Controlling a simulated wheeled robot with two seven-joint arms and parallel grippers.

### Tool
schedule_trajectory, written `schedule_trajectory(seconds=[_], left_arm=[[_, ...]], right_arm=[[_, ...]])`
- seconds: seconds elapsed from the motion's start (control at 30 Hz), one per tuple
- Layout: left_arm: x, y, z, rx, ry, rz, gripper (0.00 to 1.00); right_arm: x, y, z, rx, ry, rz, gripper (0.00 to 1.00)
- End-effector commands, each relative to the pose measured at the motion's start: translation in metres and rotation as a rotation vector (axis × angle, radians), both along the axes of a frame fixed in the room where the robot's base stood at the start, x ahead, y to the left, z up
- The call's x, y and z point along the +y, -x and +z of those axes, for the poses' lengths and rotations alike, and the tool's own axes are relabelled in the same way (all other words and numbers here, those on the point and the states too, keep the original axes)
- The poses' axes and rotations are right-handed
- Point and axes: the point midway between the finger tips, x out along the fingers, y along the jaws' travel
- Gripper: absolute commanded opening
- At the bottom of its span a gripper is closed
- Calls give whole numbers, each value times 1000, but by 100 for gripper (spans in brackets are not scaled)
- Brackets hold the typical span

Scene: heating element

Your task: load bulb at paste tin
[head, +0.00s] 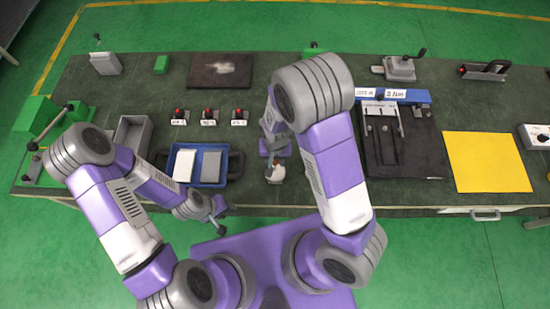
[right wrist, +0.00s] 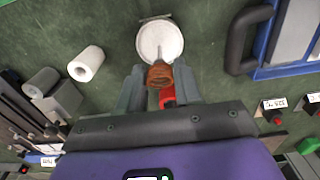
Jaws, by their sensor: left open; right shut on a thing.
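The paste tin (right wrist: 176,36) is round with white paste inside, just ahead of my right fingertips in the right wrist view. In the head view the tin (head: 276,175) stands near the table's front edge. My right gripper (right wrist: 160,92) is shut on a brown-ended piece, taken as the bulb (right wrist: 158,75). Its thin grey tip reaches over the tin's paste; whether it touches the paste cannot be told. In the head view my right gripper (head: 272,147) is above the tin and mostly hides the bulb. My left gripper (head: 218,212) is open and empty, in front of the table edge.
A blue tray (head: 198,147) with two flat blocks lies left of the tin. A white roll (right wrist: 86,63) and a grey cylinder (right wrist: 40,82) lie nearby. Red-knobbed switches (head: 209,113) stand behind the tray.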

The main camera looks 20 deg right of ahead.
Motion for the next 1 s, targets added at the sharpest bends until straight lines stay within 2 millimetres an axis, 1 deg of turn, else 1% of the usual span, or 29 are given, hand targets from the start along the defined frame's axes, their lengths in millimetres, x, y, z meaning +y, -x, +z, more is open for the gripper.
schedule_trajectory(seconds=[0.63,1.0], left_arm=[[0,0,-7,0,0,0,43],[0,0,-6,0,0,0,43]], right_arm=[[0,0,-8,0,0,0,4],[0,0,-8,0,0,0,4]])
